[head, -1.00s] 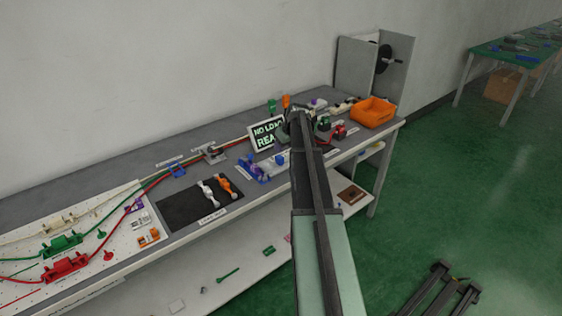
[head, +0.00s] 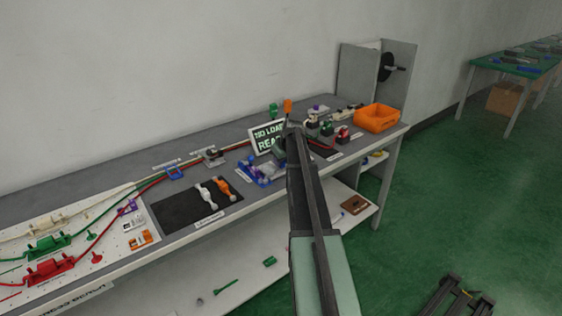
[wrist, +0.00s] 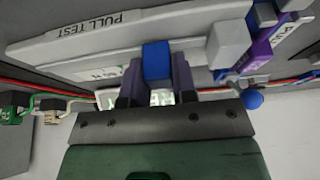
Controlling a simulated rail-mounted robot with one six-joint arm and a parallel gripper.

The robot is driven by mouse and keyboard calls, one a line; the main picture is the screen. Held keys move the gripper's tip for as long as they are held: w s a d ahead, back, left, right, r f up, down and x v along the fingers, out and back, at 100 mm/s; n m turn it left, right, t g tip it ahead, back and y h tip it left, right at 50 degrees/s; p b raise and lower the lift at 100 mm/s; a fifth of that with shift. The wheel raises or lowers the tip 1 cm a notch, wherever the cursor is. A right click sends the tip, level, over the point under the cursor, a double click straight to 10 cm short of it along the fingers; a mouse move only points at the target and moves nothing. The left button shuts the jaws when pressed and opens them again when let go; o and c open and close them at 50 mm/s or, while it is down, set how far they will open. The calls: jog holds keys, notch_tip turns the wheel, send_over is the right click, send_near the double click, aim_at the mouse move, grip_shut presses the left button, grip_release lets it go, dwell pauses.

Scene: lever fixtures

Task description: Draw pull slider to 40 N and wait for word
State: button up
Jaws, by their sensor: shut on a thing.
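A grey pull-test fixture (wrist: 95,38), labelled PULL TEST, fills the upper wrist view. A blue block-shaped knob (wrist: 157,62), apparently the pull slider's handle, stands between the two fingers of my gripper (wrist: 157,78), which is shut on it. In the head view my own arm hides the gripper and the slider. In the wrist view the display (wrist: 162,97) is mostly hidden behind the gripper; no force figure is readable.
A purple-and-blue part (wrist: 262,45) and a grey block (wrist: 229,42) sit close right of the fingers. Red and green cables run behind. On the bench are a black mat (head: 180,213) with white and orange pieces, and an orange bin (head: 377,118) at the right.

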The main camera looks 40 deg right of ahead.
jog(key=d, duration=0.3)
jog(key=shift+d, duration=0.2)
jog(key=o, duration=0.8)
jog(key=shift+a, duration=0.1)
jog(key=shift+r, duration=0.15)
jog(key=p+v, duration=1)
jog(key=shift+s+r, duration=0.2)
jog(key=shift+s, duration=0.05)
